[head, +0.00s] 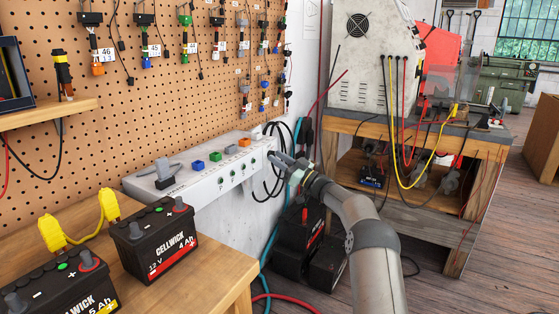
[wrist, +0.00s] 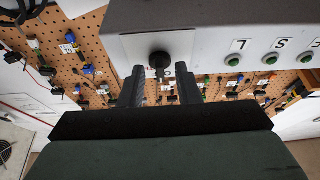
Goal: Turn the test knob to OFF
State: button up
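The test knob (wrist: 159,60) is black and sits on a pale plate on the front of the white test panel (wrist: 215,48). A dark pointer or stem shows at its lower side. My gripper (wrist: 160,76) is open, with one dark finger on each side of the knob's lower part. I cannot tell whether the fingers touch it. Lettering beside the knob is mostly hidden by the fingers, so its setting cannot be read. In the head view my gripper (head: 279,160) is at the right end of the panel (head: 205,186) and hides the knob.
Green lamps (wrist: 233,61) with letters line the panel front. Coloured sockets (head: 214,154) and a grey clamp (head: 166,173) are on its top. Black cables (head: 272,178) hang close by my gripper. Batteries (head: 153,238) stand on the wooden bench at the lower left.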

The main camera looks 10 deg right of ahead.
jog(key=p+v, duration=0.2)
jog(key=v, duration=1.5)
jog(key=shift+s+d, duration=0.2)
jog(key=shift+s, duration=0.05)
jog(key=shift+r, duration=0.1)
jog(key=a+r+m+t+h+p, duration=0.1)
jog(key=a+r+m+h+p, duration=0.25)
jog(key=r+h+p, duration=0.35)
jog(key=a+r+m+h+p, duration=0.2)
jog(key=r+m+h+p, duration=0.2)
jog(key=r+h, duration=0.5)
jog(key=s+a+r+g+p, duration=0.1)
jog(key=s+g+p, duration=0.3)
jog(key=s, duration=1.2)
jog(key=s+a+r+m+g+p, duration=0.1)
jog(key=s+a+g+p, duration=0.3)
jog(key=s, duration=1.2)
jog(key=s+a+r+m+g+h+p, duration=0.1)
jog(key=s+a+g+p, duration=0.2)
jog(key=s, duration=1.3)
jog(key=g+p, duration=0.2)
jog(key=g, duration=0.2)
jog(key=shift+a+r, duration=0.2)
jog(key=shift+a, duration=0.05)
jog(key=shift+s, duration=0.1)
